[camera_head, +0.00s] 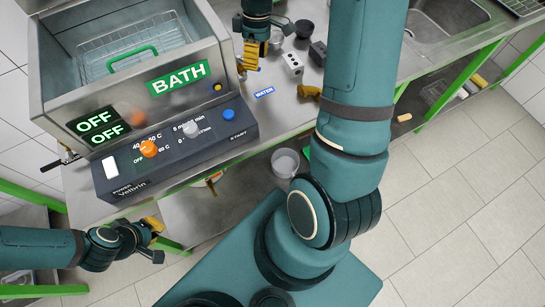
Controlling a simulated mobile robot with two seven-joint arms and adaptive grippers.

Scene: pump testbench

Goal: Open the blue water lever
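I cannot make out a blue water lever. A blue WATER label (264,92) lies on the steel bench top, right of the bath. My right gripper (248,62), with yellow fingertips, points down at the bench beside the bath's right wall, behind the label. Whether it is open or touches anything is too small to tell. My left gripper (152,232) is low at the left, in front of the bench and away from the label. Its finger gap is not clear.
The steel bath (50,75) holds a wire basket with a green handle. Its control panel (165,160) has orange and white knobs and a blue START button (228,115). A white block (291,65) and dark cups stand near my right gripper. My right upper arm hides part of the bench.

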